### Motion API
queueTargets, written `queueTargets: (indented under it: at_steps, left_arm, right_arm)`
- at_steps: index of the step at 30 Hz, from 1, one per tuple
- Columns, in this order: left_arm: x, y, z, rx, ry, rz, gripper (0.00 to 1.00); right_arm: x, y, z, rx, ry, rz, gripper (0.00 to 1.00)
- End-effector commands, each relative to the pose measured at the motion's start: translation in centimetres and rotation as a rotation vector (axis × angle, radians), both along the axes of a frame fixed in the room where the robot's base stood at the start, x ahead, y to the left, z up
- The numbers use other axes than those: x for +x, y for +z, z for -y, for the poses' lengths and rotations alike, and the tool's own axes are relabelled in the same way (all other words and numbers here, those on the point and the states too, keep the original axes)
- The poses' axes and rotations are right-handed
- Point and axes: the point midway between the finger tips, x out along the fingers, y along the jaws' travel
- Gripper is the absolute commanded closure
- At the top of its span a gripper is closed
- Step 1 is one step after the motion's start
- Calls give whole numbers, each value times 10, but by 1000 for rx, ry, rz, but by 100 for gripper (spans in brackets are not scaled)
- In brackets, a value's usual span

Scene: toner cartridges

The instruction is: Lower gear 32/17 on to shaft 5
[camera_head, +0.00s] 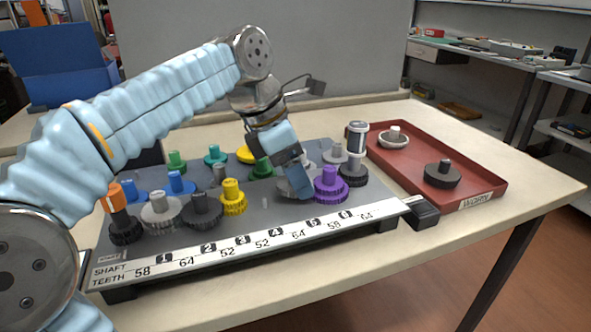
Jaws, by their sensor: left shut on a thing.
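My left gripper (298,188) reaches over the middle right of the grey gear board (268,222), pointing down. It is shut on a grey gear (284,188), which is partly hidden behind the fingers. The gear is low, close to the board, just left of a purple gear (331,188). I cannot tell whether it is around a shaft or above one; shaft 5 itself is hidden. The label strip (255,246) with shaft numbers and teeth counts runs along the board's front edge. My right gripper is not in view.
Front-row neighbours include a yellow gear (233,200) and dark grey gear (201,211). A dark gear (353,175) stands right of the purple one. Blue, green and yellow gears stand behind. A red tray (483,190) at right holds a dark gear (442,176) and a pale-rimmed one (394,139).

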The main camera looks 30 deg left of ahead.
Motion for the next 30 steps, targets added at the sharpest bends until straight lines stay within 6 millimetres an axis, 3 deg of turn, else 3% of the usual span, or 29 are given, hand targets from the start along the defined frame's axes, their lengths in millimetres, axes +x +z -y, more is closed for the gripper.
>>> queueTargets:
  at_steps: [10,11,16,25,30]
  left_arm:
    - [0,0,0,0,0,0,64]
    - [0,0,0,0,0,0,31]
    - [0,0,0,0,0,0,5]
    - [0,1,0,0,0,0,4]
    - [-5,21,-5,0,0,1,4]
  right_arm:
    - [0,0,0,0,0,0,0]
    - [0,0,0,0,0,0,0]
    - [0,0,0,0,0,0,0]
    - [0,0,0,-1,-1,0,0]
    - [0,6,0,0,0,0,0]
